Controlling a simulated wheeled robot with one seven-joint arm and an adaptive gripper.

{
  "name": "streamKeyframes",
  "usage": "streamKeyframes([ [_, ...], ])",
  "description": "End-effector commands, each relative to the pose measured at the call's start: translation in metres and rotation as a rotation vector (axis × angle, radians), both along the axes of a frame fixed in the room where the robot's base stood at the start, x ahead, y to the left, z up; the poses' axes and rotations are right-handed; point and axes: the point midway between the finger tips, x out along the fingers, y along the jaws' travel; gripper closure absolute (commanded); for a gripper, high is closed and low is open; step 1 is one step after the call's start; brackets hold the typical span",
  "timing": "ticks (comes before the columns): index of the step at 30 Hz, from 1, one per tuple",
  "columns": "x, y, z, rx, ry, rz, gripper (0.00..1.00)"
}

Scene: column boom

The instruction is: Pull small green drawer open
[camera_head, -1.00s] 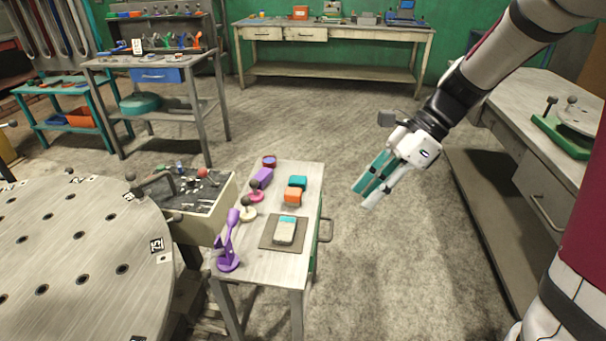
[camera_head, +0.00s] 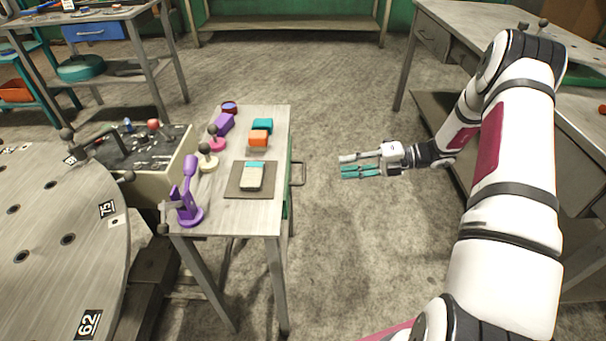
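The small green drawer (camera_head: 288,190) is in the right side of the small narrow table (camera_head: 262,206). Only a thin strip of its green front shows, and it looks shut. Its dark bar handle (camera_head: 300,173) sticks out to the right of the table edge. My gripper (camera_head: 342,166) is to the right of the handle, apart from it, with its fingers pointing left towards it. The fingers have teal pads and show a gap between them. My gripper is open and empty.
A round metal table (camera_head: 60,260) is at the left. The floor right of the small table is clear.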

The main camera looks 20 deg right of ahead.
Motion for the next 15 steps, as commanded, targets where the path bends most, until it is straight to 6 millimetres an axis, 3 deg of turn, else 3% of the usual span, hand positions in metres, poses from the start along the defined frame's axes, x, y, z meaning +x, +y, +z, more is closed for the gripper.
streamKeyframes([
  [15,0.028,0.09,-0.02,-0.003,-0.002,0.005,0.71],
])
